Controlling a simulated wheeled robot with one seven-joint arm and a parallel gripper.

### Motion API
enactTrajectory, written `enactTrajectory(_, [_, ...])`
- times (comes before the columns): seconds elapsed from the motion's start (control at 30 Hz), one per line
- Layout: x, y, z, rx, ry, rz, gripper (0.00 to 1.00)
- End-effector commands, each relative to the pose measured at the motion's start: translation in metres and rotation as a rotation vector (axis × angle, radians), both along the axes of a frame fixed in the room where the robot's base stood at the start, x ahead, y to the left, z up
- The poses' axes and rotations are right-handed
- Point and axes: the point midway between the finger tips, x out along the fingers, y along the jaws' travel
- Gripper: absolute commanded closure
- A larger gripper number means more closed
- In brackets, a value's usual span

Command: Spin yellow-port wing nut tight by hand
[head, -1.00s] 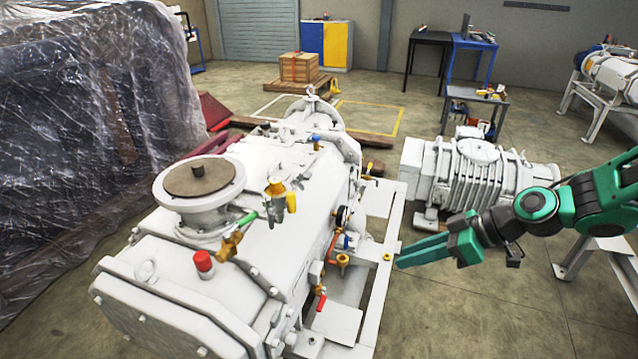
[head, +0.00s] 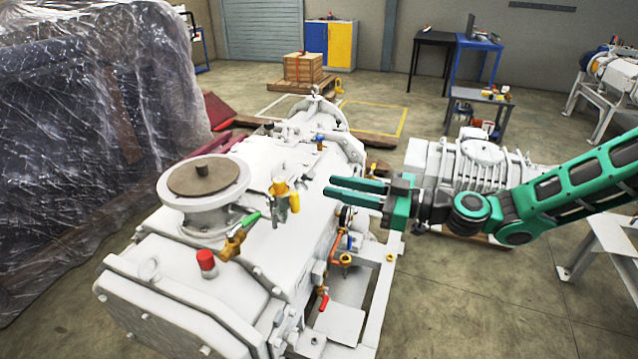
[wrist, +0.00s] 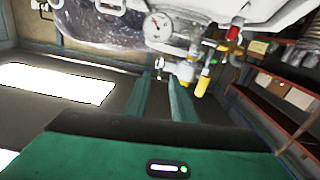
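My gripper (head: 331,187) reaches in from the right, its two green fingers apart and pointing left. In the head view it shows above the pump's right side, to the right of the brass and yellow fitting (head: 281,187) on the pump's top. The white screw vacuum pump (head: 140,285) fills the middle. In the wrist view, the fingers (wrist: 160,85) are apart with nothing held. A small pale fitting (wrist: 160,66) shows beyond their tips, and a yellow part (wrist: 203,82) is just to their right. I cannot make out which part is the wing nut.
A green-handled brass valve (head: 235,243), a red cap (head: 206,263) and a round flange (head: 203,182) stand on the pump. A brass fitting (head: 345,260) and red handle (head: 323,302) are on its right side. A gauge (wrist: 157,27) shows in the wrist view.

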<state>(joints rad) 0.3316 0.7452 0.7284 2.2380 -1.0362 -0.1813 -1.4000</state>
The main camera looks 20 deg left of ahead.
Motion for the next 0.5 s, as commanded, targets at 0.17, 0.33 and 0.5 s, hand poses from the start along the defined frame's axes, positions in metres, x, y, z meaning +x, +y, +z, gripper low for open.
enactTrajectory(0.17, [0.002,0.031,0.0,0.001,0.0,0.002,0.77])
enactTrajectory(0.33, [0.003,0.048,0.0,-0.001,-0.001,0.001,0.77])
enactTrajectory(0.5, [0.004,0.054,0.0,-0.002,0.001,-0.001,0.77])
